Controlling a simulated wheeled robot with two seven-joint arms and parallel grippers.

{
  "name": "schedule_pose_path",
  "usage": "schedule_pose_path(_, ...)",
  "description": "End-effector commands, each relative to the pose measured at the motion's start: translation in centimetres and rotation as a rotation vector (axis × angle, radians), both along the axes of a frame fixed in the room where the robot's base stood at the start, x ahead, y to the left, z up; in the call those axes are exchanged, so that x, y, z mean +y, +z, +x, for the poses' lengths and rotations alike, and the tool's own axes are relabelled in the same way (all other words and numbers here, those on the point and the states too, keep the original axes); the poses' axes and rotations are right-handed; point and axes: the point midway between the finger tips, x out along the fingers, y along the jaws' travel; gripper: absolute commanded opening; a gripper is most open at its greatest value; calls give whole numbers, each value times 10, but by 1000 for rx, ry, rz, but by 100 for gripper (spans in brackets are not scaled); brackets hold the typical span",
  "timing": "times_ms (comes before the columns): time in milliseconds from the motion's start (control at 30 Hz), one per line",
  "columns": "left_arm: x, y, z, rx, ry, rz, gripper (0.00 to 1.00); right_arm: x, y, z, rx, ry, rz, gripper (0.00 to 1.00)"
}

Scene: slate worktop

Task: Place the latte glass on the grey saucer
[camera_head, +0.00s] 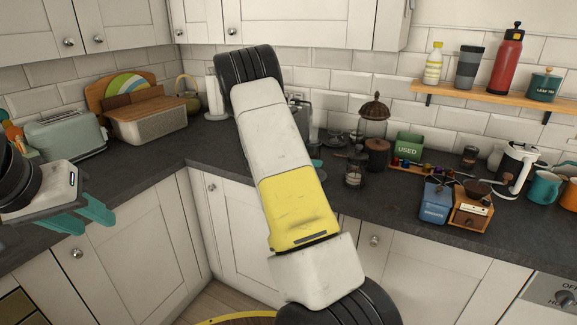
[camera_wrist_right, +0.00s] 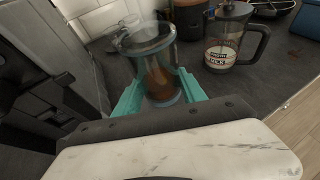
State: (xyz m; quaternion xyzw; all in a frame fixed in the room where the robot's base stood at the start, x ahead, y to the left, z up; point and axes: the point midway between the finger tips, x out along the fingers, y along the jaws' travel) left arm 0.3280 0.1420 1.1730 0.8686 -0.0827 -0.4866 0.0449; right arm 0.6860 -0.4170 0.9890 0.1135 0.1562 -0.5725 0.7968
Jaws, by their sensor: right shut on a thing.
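The latte glass (camera_wrist_right: 158,78), clear with brown contents, stands between the teal fingers of my right gripper (camera_wrist_right: 160,95) in the right wrist view. The fingers are shut on its sides. In the head view my right arm covers most of that gripper, and I cannot make out the glass there. My left gripper (camera_head: 80,214) is at the left of the head view, its teal fingers apart and empty. I cannot make out the grey saucer for certain in either view.
A glass press with a dark handle (camera_wrist_right: 230,42) stands right of the held glass. In the head view a green "USED" box (camera_head: 409,147), a blue container (camera_head: 434,200) and a wooden grinder (camera_head: 471,210) stand to the right. A toaster (camera_head: 66,135) is at left.

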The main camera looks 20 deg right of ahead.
Motion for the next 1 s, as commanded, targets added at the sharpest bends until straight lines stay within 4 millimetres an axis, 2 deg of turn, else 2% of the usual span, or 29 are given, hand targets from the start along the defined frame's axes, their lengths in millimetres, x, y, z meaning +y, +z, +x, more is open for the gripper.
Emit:
schedule_pose_path(100, 0, 0, 0, 0, 0, 0, 36, 1, -20, -1, 6, 0, -1, 0)
schedule_pose_path(200, 0, 0, 0, 0, 0, 0, 36, 1, -31, -1, 4, 1, -1, 0)
schedule_pose_path(600, 0, 0, 0, 0, 0, 0, 36, 1, -37, -1, 2, 1, -1, 0)
schedule_pose_path(633, 0, 0, 0, 0, 0, 0, 36, 1, -37, -1, 2, 1, 0, 52)
schedule_pose_path(700, 0, 0, 0, 0, 0, 0, 36, 1, -37, -1, 2, 1, 0, 66)
schedule_pose_path(733, 0, 0, 0, 0, 0, 0, 36, 1, -37, -1, 2, 1, 0, 70)
schedule_pose_path(1000, 0, 0, 0, 0, 0, 0, 36, 1, -37, -1, 2, 1, 1, 70)
